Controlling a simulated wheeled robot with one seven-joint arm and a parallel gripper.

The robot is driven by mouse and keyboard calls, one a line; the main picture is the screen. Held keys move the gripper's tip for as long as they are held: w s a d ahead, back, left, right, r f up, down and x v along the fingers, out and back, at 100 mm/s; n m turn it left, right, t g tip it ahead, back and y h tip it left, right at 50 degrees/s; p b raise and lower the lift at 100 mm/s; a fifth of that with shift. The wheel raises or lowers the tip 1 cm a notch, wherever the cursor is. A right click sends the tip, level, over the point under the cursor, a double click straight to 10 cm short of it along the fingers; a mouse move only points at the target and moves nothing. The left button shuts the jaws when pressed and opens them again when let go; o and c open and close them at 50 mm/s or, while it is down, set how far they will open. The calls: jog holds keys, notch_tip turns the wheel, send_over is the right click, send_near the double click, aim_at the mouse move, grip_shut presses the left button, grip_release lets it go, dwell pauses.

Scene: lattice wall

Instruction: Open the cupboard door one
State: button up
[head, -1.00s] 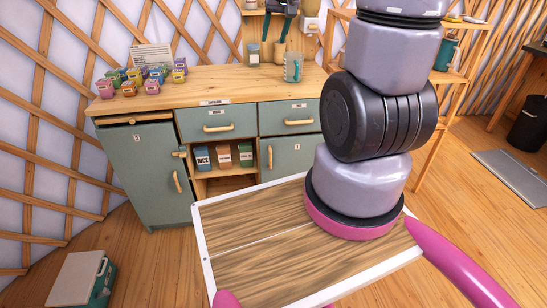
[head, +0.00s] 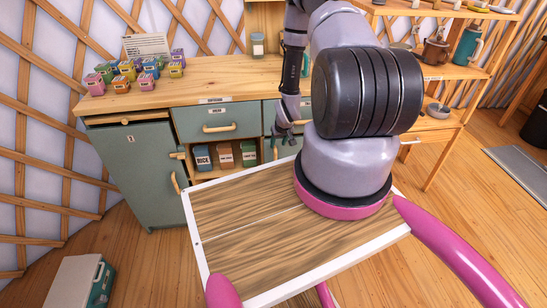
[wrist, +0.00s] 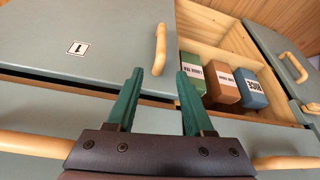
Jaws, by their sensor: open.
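Door one (wrist: 95,35) shows in the wrist view with a "1" label, and looks closed. Its wooden bar handle (wrist: 160,48) lies just beyond my fingertips, roughly in line with the gap between them. My gripper (wrist: 160,74) is open, its two green fingers apart and empty; no contact with the handle shows. In the head view my gripper (head: 283,137) hangs in front of the right part of the grey-green cupboard (head: 218,122). My arm hides most of door one and its handle there.
An open shelf with rice (head: 203,158) and other boxes sits beside door one. Drawers (head: 218,120) are above it. The left door (head: 140,175) has its own handle (head: 175,183). Small coloured boxes (head: 130,70) stand on the worktop. A white-green case (head: 85,282) is on the floor.

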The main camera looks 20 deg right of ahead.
aim_at(276, 156)
jog(key=x, duration=0.4)
jog(key=s+x, duration=0.1)
jog(key=x, duration=0.7)
jog(key=shift+s+a+f, duration=0.15)
jog(key=shift+s+f, duration=0.1)
jog(key=shift+f, duration=0.45)
grip_shut()
dwell(0.5)
